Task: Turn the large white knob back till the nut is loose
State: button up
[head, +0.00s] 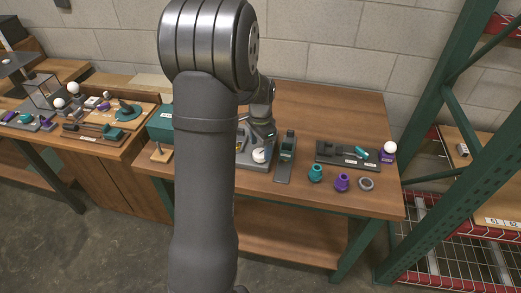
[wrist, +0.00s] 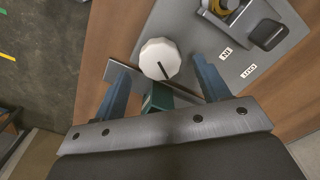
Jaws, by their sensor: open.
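The large white knob (wrist: 160,58) has a fluted rim and a dark pointer line on its face. It sits on the edge of a grey plate (wrist: 190,25) in the wrist view. My gripper (wrist: 167,75) is open, with one blue-grey finger on each side of the knob. Gaps show between the knob and both fingers, the right one wider. In the head view the knob (head: 259,155) shows small, with my gripper (head: 262,135) just above it. The nut cannot be made out in either view.
A green and grey fixture (head: 286,155) stands right of the knob. A teal part (head: 316,172), a purple part (head: 342,182) and a grey ring (head: 366,184) stand near the table's front edge. A dark tray (head: 345,155) lies behind them. The back right of the table is clear.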

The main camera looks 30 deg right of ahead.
aim_at(260, 155)
jog(key=shift+f, duration=1.15)
jog(key=c, duration=1)
